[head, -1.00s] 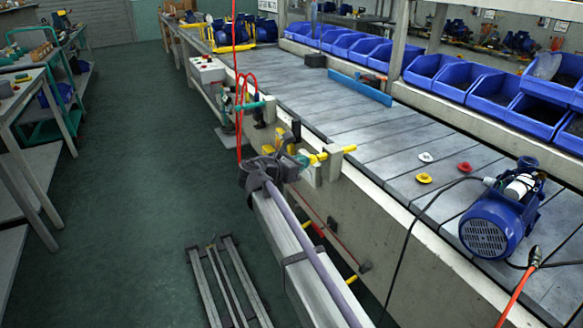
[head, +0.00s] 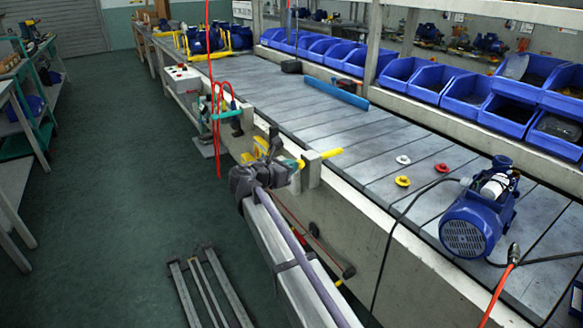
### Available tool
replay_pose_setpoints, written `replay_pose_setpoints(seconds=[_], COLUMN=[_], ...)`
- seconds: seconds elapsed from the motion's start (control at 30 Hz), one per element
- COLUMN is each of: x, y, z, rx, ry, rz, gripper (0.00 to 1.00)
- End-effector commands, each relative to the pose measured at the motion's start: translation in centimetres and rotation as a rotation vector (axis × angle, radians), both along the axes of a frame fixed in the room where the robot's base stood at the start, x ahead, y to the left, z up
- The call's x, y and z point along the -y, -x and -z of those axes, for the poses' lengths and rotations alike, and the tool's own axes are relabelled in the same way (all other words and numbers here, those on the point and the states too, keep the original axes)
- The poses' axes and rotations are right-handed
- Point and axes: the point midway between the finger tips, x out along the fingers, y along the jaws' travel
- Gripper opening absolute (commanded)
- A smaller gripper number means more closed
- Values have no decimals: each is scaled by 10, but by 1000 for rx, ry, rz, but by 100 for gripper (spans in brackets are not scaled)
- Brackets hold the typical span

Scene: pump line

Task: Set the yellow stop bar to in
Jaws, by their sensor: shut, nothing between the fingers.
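The yellow stop bar (head: 331,153) runs through grey blocks (head: 311,170) on the near edge of the conveyor. Its yellow end sticks out past the blocks over the slats. My gripper (head: 297,164) is shut and empty at the outer, aisle side of the blocks, close to the bar's outer end. My wrist and the gripper hide that end, so I cannot tell whether they touch.
A blue pump (head: 476,218) with a cable and orange hose stands on the conveyor (head: 350,130) at right. Red, yellow and white caps (head: 403,181) lie nearby. Blue bins (head: 408,75) line the back. A grey floor frame (head: 207,290) lies in the aisle.

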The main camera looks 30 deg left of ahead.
Motion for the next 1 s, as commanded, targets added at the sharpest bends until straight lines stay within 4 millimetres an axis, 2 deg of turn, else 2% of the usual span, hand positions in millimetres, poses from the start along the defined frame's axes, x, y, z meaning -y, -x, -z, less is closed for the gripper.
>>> replay_pose_setpoints(seconds=[0.07,0.17,0.27,0.5,0.6,0.73,1.0], x=[1,-2,-7,-28,-34,-37,-37], y=[0,13,34,99,116,125,126], z=[-3,-7,-12,-25,-27,-28,-27], rx=[4,4,3,3,2,2,9], ry=[2,1,2,1,0,1,-24], rz=[5,6,9,8,9,10,15], gripper=[0,0,0,0,0,0,0])
